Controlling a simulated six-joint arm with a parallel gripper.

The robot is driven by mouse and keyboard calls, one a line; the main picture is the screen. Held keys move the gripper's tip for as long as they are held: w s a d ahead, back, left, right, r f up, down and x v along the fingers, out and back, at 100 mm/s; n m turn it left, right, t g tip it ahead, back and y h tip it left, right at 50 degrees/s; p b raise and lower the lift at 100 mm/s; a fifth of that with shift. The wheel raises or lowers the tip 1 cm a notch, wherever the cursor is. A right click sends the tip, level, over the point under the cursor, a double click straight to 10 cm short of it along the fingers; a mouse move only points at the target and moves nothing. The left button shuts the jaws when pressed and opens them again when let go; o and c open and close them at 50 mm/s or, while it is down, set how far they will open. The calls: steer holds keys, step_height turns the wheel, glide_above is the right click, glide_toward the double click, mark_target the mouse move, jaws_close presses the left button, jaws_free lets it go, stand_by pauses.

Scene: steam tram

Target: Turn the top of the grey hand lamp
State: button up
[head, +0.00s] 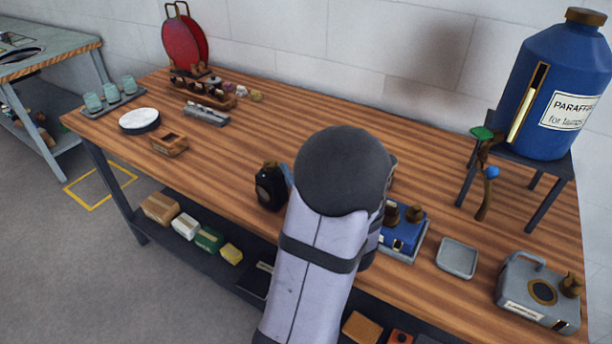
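A grey metal body (540,290) with a carrying handle, a dark round disc in a brass ring, a brass cap and a pale label is at the right front of the bench. I cannot tell for sure whether it is the grey hand lamp. A black, rounded object (270,187) stands left of my arm, partly covered by it. A blue body with brass caps (402,232) sits right of my arm, also partly covered. My arm fills the middle of the head view, and my gripper is hidden behind it. No other grey lamp shows clearly.
A blue paraffin tank (555,95) stands on a dark stand at the back right, with green and blue tap handles nearby. A small grey tray (456,258) is at the right.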

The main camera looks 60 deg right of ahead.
steer(key=shift+s, duration=0.15)
steer(key=s+p, duration=0.1)
steer(key=p, duration=0.1)
steer(key=a+p, duration=0.1)
steer(key=p, duration=0.1)
steer(key=shift+s+a+r, duration=0.15)
steer(key=shift+s+r, duration=0.15)
steer(key=shift+s, duration=0.05)
steer(key=p+v, duration=0.2)
steer(key=p, duration=0.3)
steer(key=shift+s+a, duration=0.15)
steer(key=shift+s, duration=0.05)
steer(key=shift+s+a+f, duration=0.15)
steer(key=shift+s+f, duration=0.05)
steer(key=shift+s, duration=0.1)
steer(key=shift+p+v, duration=0.45)
steer(key=shift+v, duration=0.35)
steer(key=shift+f, duration=0.1)
